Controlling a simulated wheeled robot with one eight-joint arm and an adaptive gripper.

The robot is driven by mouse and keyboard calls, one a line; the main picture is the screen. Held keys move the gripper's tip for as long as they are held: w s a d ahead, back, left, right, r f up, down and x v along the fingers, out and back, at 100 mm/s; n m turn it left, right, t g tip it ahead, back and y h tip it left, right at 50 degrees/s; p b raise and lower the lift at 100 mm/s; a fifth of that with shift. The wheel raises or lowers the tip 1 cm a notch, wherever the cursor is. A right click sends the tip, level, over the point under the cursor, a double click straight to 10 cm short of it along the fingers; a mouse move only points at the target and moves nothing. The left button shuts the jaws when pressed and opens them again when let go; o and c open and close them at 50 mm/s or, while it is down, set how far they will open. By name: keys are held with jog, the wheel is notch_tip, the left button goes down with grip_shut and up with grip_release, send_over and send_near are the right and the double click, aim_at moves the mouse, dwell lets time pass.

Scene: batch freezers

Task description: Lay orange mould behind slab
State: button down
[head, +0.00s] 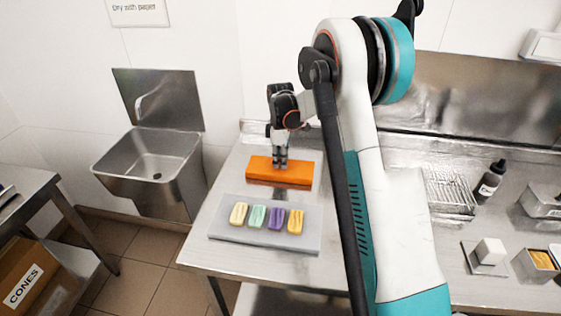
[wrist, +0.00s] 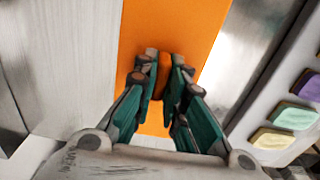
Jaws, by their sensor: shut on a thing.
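The orange mould (head: 265,171) is a flat oblong block on the steel table, behind the grey slab (head: 222,235) in the head view. A strip of table shows between the two. My gripper (head: 280,164) points down onto the middle of the mould, its fingers shut on a raised part there. In the wrist view the orange mould (wrist: 175,30) runs under my gripper (wrist: 161,76), and the fingers close on a small orange piece between them. The slab carries several small bars in cream, green, purple and yellow. I cannot tell whether the mould rests fully on the table.
A steel sink (head: 150,165) hangs on the wall left of the table. On the right stand a wire rack (head: 450,193), a dark bottle (head: 490,182) and small containers. A cardboard box (head: 35,285) marked CONES sits low at the left.

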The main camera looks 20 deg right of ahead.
jog(key=shift+r, duration=0.1)
jog(key=c, duration=1.7)
grip_release()
jog(key=shift+o, duration=0.2)
